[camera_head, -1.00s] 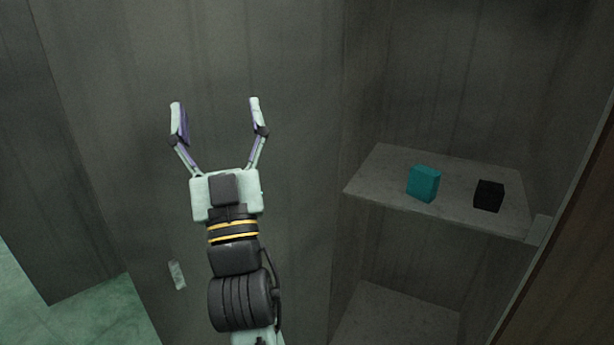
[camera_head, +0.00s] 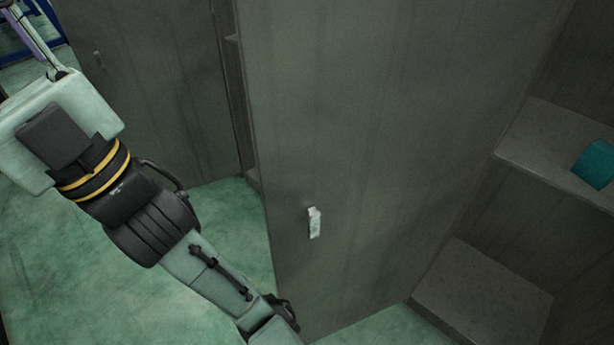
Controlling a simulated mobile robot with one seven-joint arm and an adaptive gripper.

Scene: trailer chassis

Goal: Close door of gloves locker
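The grey locker door (camera_head: 360,130) stands open in the middle of the view, with a small pale handle (camera_head: 314,222) low near its left edge. One finger (camera_head: 30,38) shows at the top left corner; the other is out of frame. No label says whether this is the gloves locker.
Another grey locker door (camera_head: 150,90) stands behind, at the left, with a small handle. Green floor (camera_head: 60,275) is free at the lower left. A blue frame (camera_head: 30,45) shows at the top left corner. A lower shelf or locker bottom (camera_head: 480,295) is at the lower right.

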